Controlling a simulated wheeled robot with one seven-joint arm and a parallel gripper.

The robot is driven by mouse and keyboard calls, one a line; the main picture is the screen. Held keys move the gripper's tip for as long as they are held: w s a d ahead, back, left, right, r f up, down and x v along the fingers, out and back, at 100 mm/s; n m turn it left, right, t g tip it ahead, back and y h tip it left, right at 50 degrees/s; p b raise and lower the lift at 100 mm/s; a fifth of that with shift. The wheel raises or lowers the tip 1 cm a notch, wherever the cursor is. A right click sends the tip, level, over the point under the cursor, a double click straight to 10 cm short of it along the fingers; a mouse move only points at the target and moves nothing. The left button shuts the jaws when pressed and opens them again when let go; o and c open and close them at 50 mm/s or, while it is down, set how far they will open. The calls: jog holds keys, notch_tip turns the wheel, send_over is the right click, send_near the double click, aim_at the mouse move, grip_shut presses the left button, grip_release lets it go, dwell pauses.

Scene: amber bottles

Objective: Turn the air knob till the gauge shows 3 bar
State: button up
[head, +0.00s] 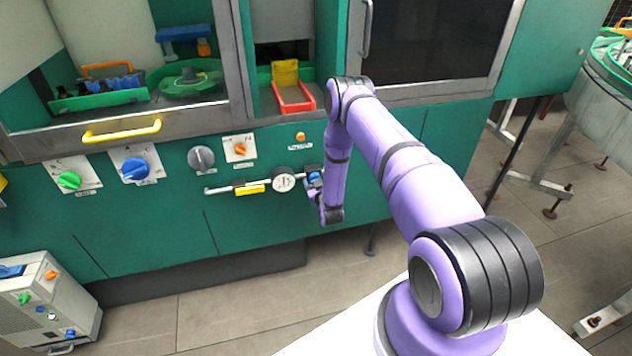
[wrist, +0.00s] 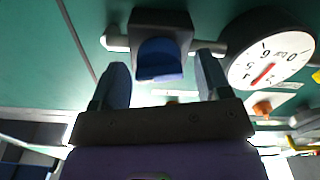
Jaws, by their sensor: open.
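The blue air knob (wrist: 160,60) sits on a dark square block on a grey pipe in the wrist view. My gripper (wrist: 163,62) is open, with one finger on each side of the knob in the picture and gaps to both. I cannot tell how deep the fingertips reach along it. The round white gauge (wrist: 270,65) is right of the knob, with a red needle; the dial looks turned over and the reading is unclear. In the head view the gauge (head: 284,183) is left of my gripper (head: 314,190), and the blue knob (head: 314,177) is partly hidden.
Above are a grey knob (head: 201,158) and an orange knob (head: 240,149); further left are blue (head: 135,168) and green (head: 69,180) knobs.

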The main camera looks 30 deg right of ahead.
jog(key=v, duration=1)
jog(key=shift+s, duration=0.4)
jog(key=shift+a, duration=0.1)
